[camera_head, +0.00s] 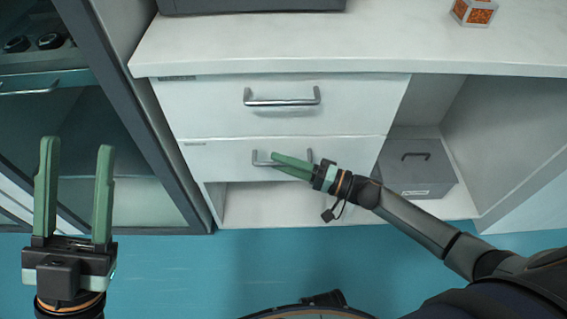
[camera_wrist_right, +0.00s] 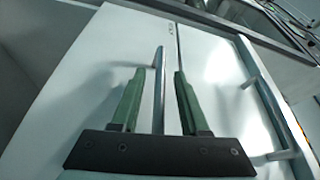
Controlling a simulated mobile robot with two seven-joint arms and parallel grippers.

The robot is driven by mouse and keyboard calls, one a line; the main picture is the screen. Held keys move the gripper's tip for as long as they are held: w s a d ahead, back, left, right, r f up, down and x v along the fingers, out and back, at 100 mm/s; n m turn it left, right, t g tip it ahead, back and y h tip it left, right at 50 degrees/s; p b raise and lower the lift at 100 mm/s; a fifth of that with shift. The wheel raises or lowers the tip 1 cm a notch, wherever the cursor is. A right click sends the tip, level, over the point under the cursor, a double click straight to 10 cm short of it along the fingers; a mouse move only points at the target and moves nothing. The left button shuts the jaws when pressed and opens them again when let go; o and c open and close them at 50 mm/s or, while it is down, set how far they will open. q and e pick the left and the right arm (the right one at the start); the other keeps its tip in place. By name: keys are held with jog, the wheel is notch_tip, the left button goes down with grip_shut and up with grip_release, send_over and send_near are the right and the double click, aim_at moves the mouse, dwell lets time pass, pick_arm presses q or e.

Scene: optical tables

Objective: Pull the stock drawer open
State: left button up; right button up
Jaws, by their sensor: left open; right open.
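Two white drawers sit one above the other under the counter: an upper drawer (camera_head: 210,110) and a lower drawer (camera_head: 225,155), both shut. Each has a small label too small to read, so I cannot tell which is the stock drawer. The upper metal handle (camera_head: 282,102) is free. My right gripper (camera_head: 275,160) is open at the lower handle (camera_head: 256,161). In the right wrist view, the lower handle bar (camera_wrist_right: 159,90) stands between its two green fingers, with gaps on both sides. My left gripper (camera_head: 77,147) is open and empty at the left, away from the drawers.
A dark-framed glass cabinet (camera_head: 150,135) stands left of the drawers. A grey lidded box (camera_head: 415,175) sits in the open bay to the right. The blue floor (camera_head: 180,270) in front is clear.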

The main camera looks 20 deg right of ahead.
grip_shut()
dwell(0.3)
dwell(1.1)
